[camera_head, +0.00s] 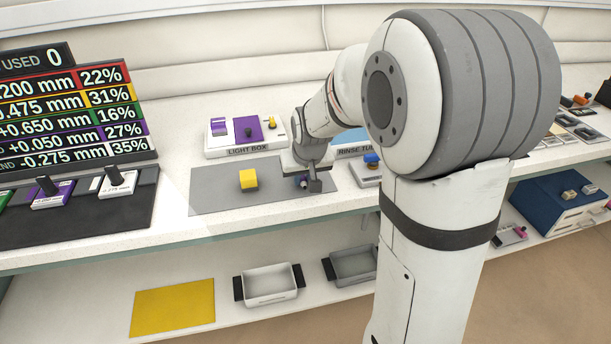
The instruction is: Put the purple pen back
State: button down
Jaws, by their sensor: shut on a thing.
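My gripper (308,183) is low over the right part of the grey mat (215,190), right of a yellow cube (248,179). It is shut on a small dark thing with a bluish-purple tint (302,181), mostly hidden by the fingers. I cannot tell for sure that this is the purple pen, or whether it touches the mat. On the black tray (95,225) at the left stand a purple block with a black knob (52,192) and a white one with a black knob (118,182).
The light box (245,150) behind the mat bears purple and white pieces and a yellow knob. A blue-topped piece (372,160) stands near the rinse tub label. The lower shelf has a yellow sheet (173,308) and grey trays (270,285). My arm hides the right middle.

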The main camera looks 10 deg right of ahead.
jog(key=shift+f, duration=0.1)
jog(key=c, duration=1.3)
grip_release()
jog(key=shift+r, duration=0.3)
jog(key=v, duration=1.1)
jog(key=s+f, duration=0.1)
jog(key=s, duration=0.5)
jog(key=s+f+g, duration=0.1)
jog(key=s+f, duration=0.1)
jog(key=s, duration=0.5)
jog(key=s+f+g, duration=0.1)
jog(key=s+f, duration=0.1)
jog(key=s, duration=0.4)
jog(key=shift+s+d+f+p, duration=0.15)
jog(key=shift+s+d+p, duration=0.05)
jog(key=shift+p, duration=0.1)
